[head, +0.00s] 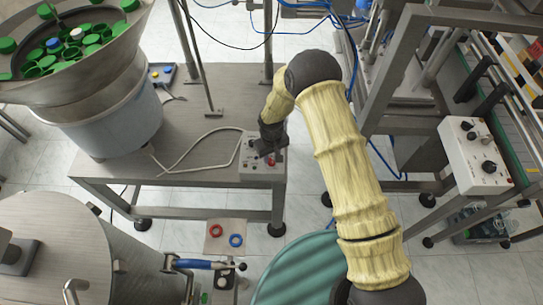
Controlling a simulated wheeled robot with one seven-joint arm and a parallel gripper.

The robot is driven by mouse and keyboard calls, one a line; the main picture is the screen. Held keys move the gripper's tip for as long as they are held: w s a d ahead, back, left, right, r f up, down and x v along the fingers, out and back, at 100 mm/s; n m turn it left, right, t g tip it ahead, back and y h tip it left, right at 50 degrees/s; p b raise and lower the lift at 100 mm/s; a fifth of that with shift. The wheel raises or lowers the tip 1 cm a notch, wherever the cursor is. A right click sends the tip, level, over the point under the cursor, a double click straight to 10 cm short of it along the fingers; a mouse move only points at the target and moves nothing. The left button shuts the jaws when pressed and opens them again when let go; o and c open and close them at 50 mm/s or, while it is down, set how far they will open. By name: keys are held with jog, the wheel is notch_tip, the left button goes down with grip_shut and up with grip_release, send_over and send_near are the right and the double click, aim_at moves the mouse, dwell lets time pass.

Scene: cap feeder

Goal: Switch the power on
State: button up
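A small pale control box (254,171) sits at the right front corner of the metal table. It has a red part and small dark controls on its top; I cannot make out which one is the power switch or how it is set. My gripper (268,152) is dark and points down over the back of this box, close to the red part. It hides some of the box top. I cannot tell whether it touches a control, and its fingers are too small to read as open or shut.
A bowl feeder (95,118) with green, blue and white caps stands on the table's left. A grey cable (200,135) runs to the small box. A larger white control box (475,155) with black knobs stands right. A metal drum (60,240) is at front left.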

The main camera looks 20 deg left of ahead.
jog(key=shift+f, duration=0.85)
jog(key=shift+c, duration=0.4)
grip_shut()
